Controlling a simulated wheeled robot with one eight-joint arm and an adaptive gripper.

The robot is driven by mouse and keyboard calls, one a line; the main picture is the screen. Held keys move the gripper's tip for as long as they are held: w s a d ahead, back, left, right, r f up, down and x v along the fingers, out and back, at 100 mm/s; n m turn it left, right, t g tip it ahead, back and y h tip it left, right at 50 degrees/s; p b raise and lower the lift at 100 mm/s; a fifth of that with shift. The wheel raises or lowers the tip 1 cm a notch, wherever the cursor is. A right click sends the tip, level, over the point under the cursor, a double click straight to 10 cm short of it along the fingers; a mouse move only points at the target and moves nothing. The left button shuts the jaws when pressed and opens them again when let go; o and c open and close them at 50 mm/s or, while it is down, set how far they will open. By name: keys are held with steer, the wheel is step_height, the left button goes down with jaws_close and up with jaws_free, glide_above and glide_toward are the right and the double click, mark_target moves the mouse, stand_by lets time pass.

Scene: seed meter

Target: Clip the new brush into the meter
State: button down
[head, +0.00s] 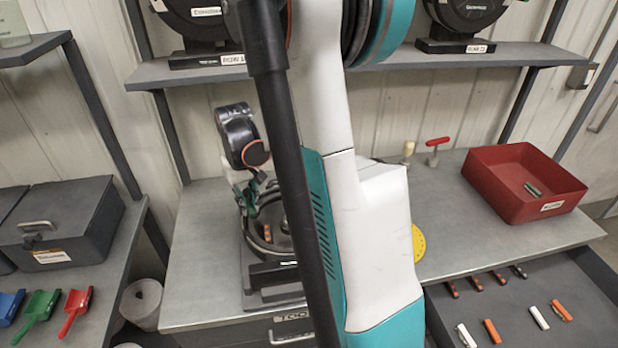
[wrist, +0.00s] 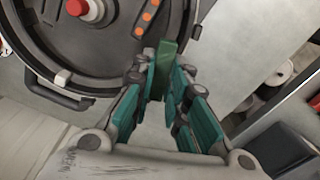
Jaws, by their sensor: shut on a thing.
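The seed meter (wrist: 112,45) is a dark round housing with a red knob on a pale hub and several orange spots, filling the upper left of the wrist view. In the head view the meter (head: 258,244) sits on the bench, partly hidden behind my arm. My gripper (wrist: 162,74) has teal fingers and is shut on a dark green piece, which looks like the new brush (wrist: 166,56). The brush is at the meter's lower right rim; I cannot tell whether it touches. In the head view my gripper (head: 249,205) is over the meter, its tips hard to make out.
A red bin (head: 510,206) holding a small green piece stands at the bench's right. An open drawer (head: 590,325) below holds several orange, white and brown pieces. A grey box (head: 75,220) and coloured scoops (head: 76,305) are at left. A red-handled tool (head: 436,145) stands behind.

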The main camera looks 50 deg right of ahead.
steer(key=s+d+r+m+p, duration=0.25)
steer(key=s+d, duration=0.35)
steer(key=d, duration=0.5)
steer(key=shift+m, duration=0.55)
steer(key=shift+s+d+f+b, duration=0.6)
steer(key=shift+d+f+b, duration=0.15)
steer(key=shift+f, duration=0.8)
steer(key=shift+s+d+f+b, duration=0.6)
steer(key=shift+f+b, duration=0.2)
steer(key=shift+f, duration=0.75)
steer(key=shift+s+d+f+b, duration=0.55)
steer(key=shift+d+f+b, duration=0.2)
steer(key=shift+f, duration=0.8)
steer(key=shift+a+f+b, duration=0.1)
steer(key=shift+f+b, duration=0.95)
steer(key=shift+b, duration=0.6)
steer(key=c, duration=1.5)
jaws_free()
steer(key=shift+r, duration=0.2)
steer(key=shift+c, duration=0.3)
